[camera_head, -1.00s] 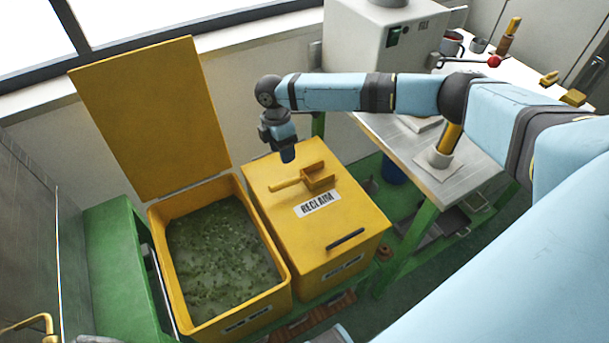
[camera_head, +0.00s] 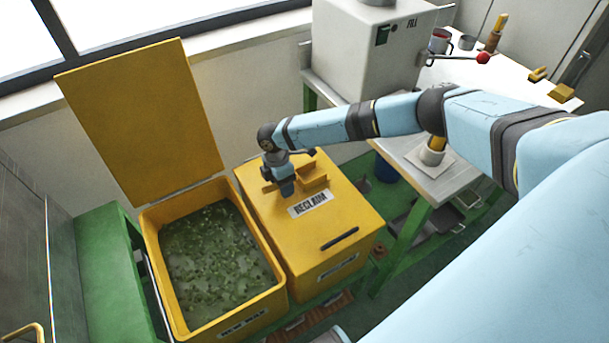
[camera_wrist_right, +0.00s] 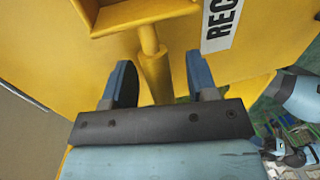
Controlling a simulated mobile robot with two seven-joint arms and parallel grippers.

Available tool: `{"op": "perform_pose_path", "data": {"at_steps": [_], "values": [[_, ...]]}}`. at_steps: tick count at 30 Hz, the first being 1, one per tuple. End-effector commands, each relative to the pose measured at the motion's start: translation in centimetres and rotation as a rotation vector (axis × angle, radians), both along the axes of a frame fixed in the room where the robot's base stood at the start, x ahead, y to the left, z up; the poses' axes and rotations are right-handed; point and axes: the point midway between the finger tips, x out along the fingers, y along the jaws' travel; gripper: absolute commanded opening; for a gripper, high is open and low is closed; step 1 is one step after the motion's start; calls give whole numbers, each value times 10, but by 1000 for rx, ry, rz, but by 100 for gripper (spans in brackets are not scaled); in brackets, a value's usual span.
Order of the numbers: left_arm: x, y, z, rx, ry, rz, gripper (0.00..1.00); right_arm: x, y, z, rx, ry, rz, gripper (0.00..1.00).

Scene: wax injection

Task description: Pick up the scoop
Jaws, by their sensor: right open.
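The yellow scoop (camera_head: 315,173) lies on the closed yellow lid of the RECLAIM bin (camera_head: 345,205). My right gripper (camera_head: 286,187) is low over the lid at the scoop's handle side and hides most of the handle in the head view. In the right wrist view, the scoop's handle (camera_wrist_right: 151,45) runs between the two blue fingers of my open right gripper (camera_wrist_right: 162,82). Gaps show between the handle and both fingers. The scoop's square pan (camera_wrist_right: 140,14) is at the top edge there. My left gripper is not in view.
An open yellow bin (camera_head: 277,290) of greenish pellets stands left of the RECLAIM bin, its raised lid (camera_head: 140,120) behind it. A metal bench (camera_head: 445,185) and a grey machine (camera_head: 360,50) stand to the right and behind. The lid's front is clear apart from a dark handle (camera_head: 340,239).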

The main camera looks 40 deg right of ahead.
Motion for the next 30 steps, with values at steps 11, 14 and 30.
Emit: {"op": "perform_pose_path", "data": {"at_steps": [11, 14, 30], "values": [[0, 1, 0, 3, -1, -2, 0, 0, 0, 1, 0, 0, 0, 2], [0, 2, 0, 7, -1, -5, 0, 0, 0, 1, 0, 0, 0, 0], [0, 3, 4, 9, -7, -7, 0, 1, 0, 35, 2, -2, 0, 0]]}}
